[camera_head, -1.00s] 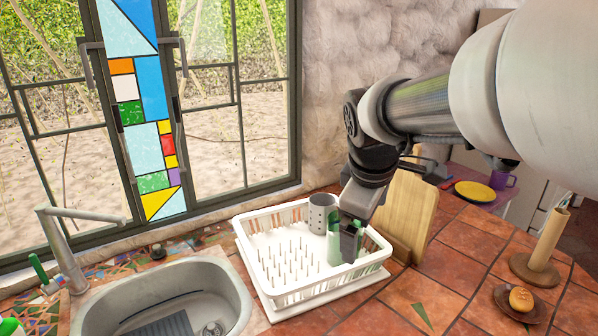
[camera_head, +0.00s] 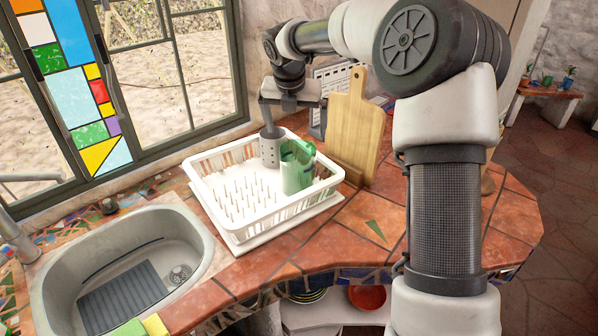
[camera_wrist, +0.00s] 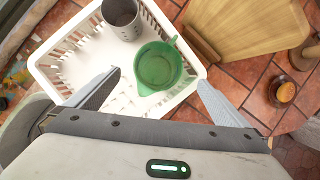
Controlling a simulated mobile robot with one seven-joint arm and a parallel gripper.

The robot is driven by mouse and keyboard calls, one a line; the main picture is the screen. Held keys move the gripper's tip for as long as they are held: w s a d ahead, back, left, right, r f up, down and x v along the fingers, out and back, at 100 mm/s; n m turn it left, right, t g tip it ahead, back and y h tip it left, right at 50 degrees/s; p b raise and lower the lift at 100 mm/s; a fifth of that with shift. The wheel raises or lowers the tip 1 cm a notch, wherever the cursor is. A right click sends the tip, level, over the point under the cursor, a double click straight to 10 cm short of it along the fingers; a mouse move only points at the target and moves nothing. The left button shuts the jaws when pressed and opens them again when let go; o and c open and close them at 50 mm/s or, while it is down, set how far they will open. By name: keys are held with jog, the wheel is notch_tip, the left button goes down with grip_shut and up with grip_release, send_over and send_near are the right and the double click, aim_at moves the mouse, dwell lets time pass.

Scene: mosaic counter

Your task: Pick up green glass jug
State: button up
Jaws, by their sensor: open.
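The green glass jug (camera_head: 296,172) stands upright in the right part of the white dish rack (camera_head: 240,232). Its handle shows at the upper right of the jug. My gripper (camera_head: 292,122) is open and empty, pointing down above and slightly behind the jug. In the wrist view the jug (camera_wrist: 157,68) is seen from above, its open mouth between the two spread fingers and beyond their tips. The fingers do not appear to touch it.
A grey perforated cutlery holder (camera_head: 270,150) stands close beside the jug on its left. A wooden cutting board (camera_head: 355,125) stands upright just right of the rack. The sink (camera_head: 140,265) lies front left. Tiled counter (camera_head: 350,245) is clear in front of the rack.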

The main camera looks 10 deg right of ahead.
send_near(298, 158)
jog(key=s+f, duration=0.1)
jog(key=s, duration=0.1)
jog(key=shift+s+x, duration=0.15)
jog(key=shift+x, duration=1.25)
jog(key=shift+s+x, duration=0.1)
jog(key=shift+x, duration=1.35)
jog(key=c, duration=1.8)
